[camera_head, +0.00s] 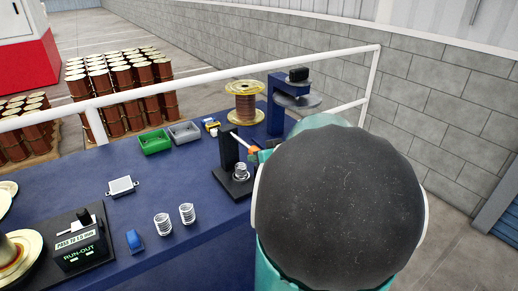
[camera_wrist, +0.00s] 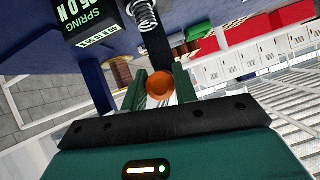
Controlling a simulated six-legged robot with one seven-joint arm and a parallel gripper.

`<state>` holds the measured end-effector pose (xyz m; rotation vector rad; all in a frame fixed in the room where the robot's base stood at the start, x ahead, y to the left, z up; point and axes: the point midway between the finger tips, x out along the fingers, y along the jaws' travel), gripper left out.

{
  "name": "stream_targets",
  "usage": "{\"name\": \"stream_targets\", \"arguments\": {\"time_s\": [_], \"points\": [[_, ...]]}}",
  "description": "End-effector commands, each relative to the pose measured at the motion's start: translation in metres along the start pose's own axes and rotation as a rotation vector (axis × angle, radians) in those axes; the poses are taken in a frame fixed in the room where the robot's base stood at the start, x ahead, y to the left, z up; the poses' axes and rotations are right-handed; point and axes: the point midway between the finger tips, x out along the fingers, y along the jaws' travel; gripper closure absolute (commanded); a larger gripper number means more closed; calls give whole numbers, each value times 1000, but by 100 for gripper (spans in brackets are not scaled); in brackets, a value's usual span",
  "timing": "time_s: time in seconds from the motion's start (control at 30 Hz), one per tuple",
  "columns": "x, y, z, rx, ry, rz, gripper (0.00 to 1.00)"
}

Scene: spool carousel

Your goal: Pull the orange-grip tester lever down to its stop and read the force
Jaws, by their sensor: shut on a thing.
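The spring tester stands on the blue bench, with a black column (camera_head: 228,149) and a coil spring (camera_head: 240,172) on its base. Its pale lever (camera_head: 240,139) reaches toward my arm and ends in an orange grip (camera_head: 253,149). In the wrist view the orange grip (camera_wrist: 160,88) sits between my two green fingers, and my gripper (camera_wrist: 161,82) is shut on it. The tester display (camera_wrist: 88,20) shows "SPRING" and digits ending in "5.0 N", cut by the top edge. My arm's big dark joint hides much of the gripper in the head view.
A wire spool (camera_head: 246,103) and a blue press-like device (camera_head: 277,115) stand behind the tester. Green (camera_head: 155,141) and grey (camera_head: 184,132) bins, loose springs (camera_head: 163,224) and a run-out gauge (camera_head: 80,245) are on the bench. A white rail (camera_head: 200,83) runs behind.

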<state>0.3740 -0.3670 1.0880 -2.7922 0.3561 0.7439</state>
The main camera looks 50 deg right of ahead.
Motion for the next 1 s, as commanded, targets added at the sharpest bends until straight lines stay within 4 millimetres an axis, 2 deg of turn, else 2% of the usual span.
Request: {"name": "stream_targets", "arguments": {"time_s": [0.1,0.4,1.0], "points": [[6,2,13,3,46,-6,100],[15,4,28,-8,137,-18,100],[18,5,34,-10,160,-21,100]]}}
